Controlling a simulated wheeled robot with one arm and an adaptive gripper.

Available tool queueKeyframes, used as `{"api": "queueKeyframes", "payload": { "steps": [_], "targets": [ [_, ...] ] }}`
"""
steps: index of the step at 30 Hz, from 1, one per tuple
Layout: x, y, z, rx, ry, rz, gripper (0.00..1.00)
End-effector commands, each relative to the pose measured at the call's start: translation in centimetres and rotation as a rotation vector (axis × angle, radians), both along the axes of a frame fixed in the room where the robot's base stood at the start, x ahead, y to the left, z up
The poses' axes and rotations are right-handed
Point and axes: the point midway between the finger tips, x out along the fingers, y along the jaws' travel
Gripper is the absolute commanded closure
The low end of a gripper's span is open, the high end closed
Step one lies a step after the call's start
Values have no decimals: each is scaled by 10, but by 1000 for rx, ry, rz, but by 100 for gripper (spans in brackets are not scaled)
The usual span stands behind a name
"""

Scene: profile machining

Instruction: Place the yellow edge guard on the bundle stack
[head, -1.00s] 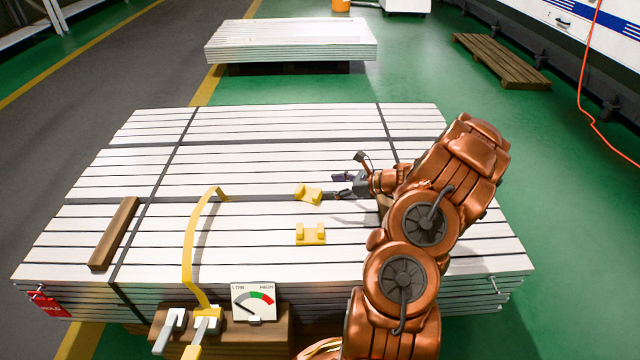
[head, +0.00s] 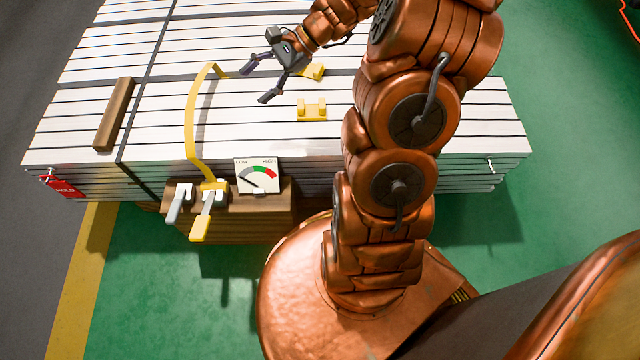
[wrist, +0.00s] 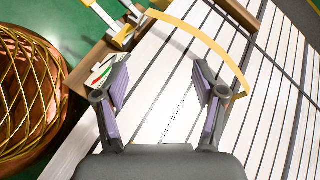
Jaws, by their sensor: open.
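Two small yellow edge guards lie on the bundle stack (head: 230,120) of white profiles. The nearer edge guard (head: 312,110) sits in the open on the white top. The strap (wrist: 215,48) arches beyond the fingertips there. No edge guard is clear in the wrist view.
A brown box (head: 240,215) at the stack's front carries two levers and a LOW/HIGH gauge (head: 258,176). A wooden bar (head: 115,115) lies on the stack's left. A red tag (head: 65,187) hangs at the front left corner. Green floor is clear in front.

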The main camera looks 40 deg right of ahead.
Motion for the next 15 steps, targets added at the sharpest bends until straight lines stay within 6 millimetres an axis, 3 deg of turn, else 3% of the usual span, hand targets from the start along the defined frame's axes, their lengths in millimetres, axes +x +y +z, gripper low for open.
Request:
{"api": "queueKeyframes", "payload": {
  "steps": [1,6,9,15],
  "targets": [
    [-12,21,7,-35,-15,82,30],
    [-61,70,21,-154,-62,348,30],
    [-93,91,25,-222,-86,500,30],
    [-158,112,31,-360,-132,792,30]
  ]
}}
